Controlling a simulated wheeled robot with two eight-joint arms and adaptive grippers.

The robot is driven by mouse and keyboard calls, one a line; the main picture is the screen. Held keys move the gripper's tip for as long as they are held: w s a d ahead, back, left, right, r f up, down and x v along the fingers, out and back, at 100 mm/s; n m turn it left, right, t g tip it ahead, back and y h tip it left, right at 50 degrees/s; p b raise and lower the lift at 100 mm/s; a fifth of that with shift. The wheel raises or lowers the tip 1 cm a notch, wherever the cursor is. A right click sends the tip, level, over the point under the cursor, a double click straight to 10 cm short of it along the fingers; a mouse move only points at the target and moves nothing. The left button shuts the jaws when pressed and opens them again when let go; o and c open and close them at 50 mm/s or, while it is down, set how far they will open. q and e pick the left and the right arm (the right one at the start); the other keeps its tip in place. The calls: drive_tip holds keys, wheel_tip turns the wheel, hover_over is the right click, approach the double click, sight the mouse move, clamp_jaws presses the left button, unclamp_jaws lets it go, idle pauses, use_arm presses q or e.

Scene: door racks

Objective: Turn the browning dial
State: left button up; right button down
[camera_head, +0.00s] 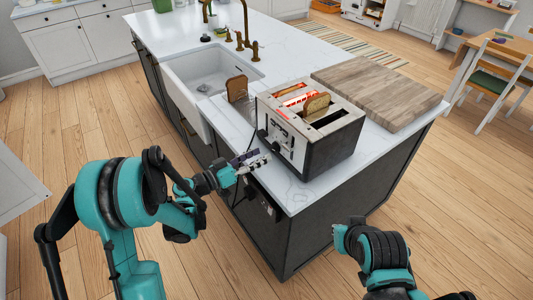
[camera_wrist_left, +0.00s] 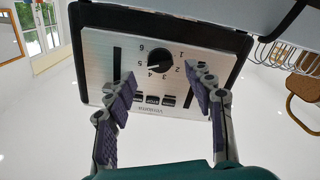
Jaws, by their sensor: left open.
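The toaster (camera_head: 330,142) is a silver and black box on the white countertop. Its front panel faces my left gripper. In the left wrist view the panel looks upside down, with the black round browning dial (camera_wrist_left: 158,57) ringed by numbers and a row of small buttons (camera_wrist_left: 153,100) near it. My left gripper (camera_head: 262,160) is open and empty, just in front of the panel. In the left wrist view its fingers (camera_wrist_left: 162,82) are spread to either side of the dial's column, apart from the dial.
A toast slice (camera_head: 315,103) sticks out of a toaster slot. Another bread slice (camera_head: 237,88) stands upright by the sink (camera_head: 208,75). A wooden board (camera_head: 382,88) lies behind the toaster. The island's counter edge is close below my left gripper.

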sight(272, 149)
use_arm(q)
drive_tip(key=shift+b+x, duration=0.3)
drive_tip(key=shift+x, duration=1.9)
drive_tip(key=c, duration=1.2)
drive_tip(key=shift+o, duration=0.2)
